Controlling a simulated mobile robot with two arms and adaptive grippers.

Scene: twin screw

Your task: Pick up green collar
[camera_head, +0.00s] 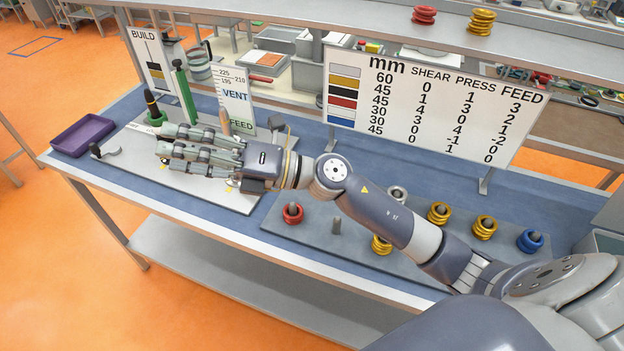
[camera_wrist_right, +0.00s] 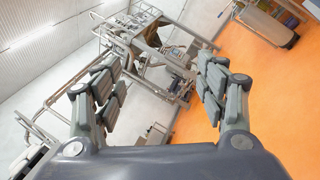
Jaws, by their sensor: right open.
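A green collar (camera_head: 157,119) sits around the base of a dark upright rod on the grey plate at the left of the bench, in the head view. My right gripper (camera_head: 164,156) is open and points left, in front of the collar on the near side. It appears apart from the collar, with nothing between its fingers. The wrist view also shows the right gripper (camera_wrist_right: 160,80) with its fingers spread; the collar is not visible there. My left gripper is not in view.
A green upright handle (camera_head: 182,90), the BUILD sign (camera_head: 146,50) and the VENT/FEED gauge (camera_head: 233,95) stand close behind. A purple tray (camera_head: 83,135) lies at left. Red (camera_head: 293,213), gold (camera_head: 439,213) and blue (camera_head: 530,240) collars stand on a plate at right.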

